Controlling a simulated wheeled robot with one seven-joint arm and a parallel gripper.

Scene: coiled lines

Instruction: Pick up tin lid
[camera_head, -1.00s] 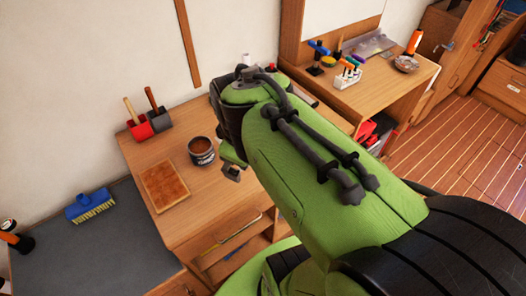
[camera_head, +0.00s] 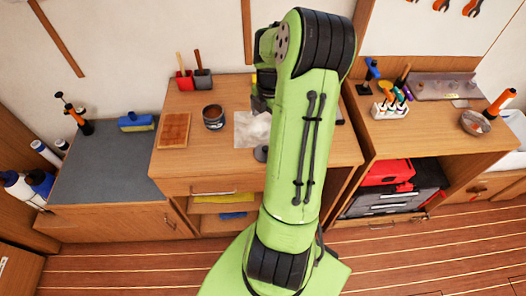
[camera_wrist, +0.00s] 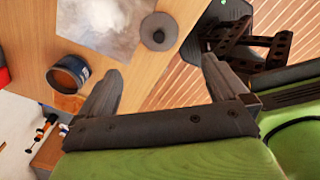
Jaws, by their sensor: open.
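The tin lid (camera_head: 261,153), a small dark grey disc, lies on the wooden desk (camera_head: 215,160) near its front edge, partly hidden by my arm in the head view. In the wrist view the lid (camera_wrist: 158,32) lies flat beside a pale cloth or sheet, close to the desk edge. My gripper (camera_wrist: 160,66) is open and empty, its two fingers spread wide. The lid appears beyond the fingertips, between them in the picture, and apart from them. In the head view my arm hides most of the gripper.
An open tin with brown contents (camera_head: 213,118) stands left of the pale sheet (camera_head: 250,128); the tin also shows in the wrist view (camera_wrist: 68,74). A brown board (camera_head: 174,130) and red and grey holders (camera_head: 193,80) are farther left. A tool bench (camera_head: 430,135) stands right.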

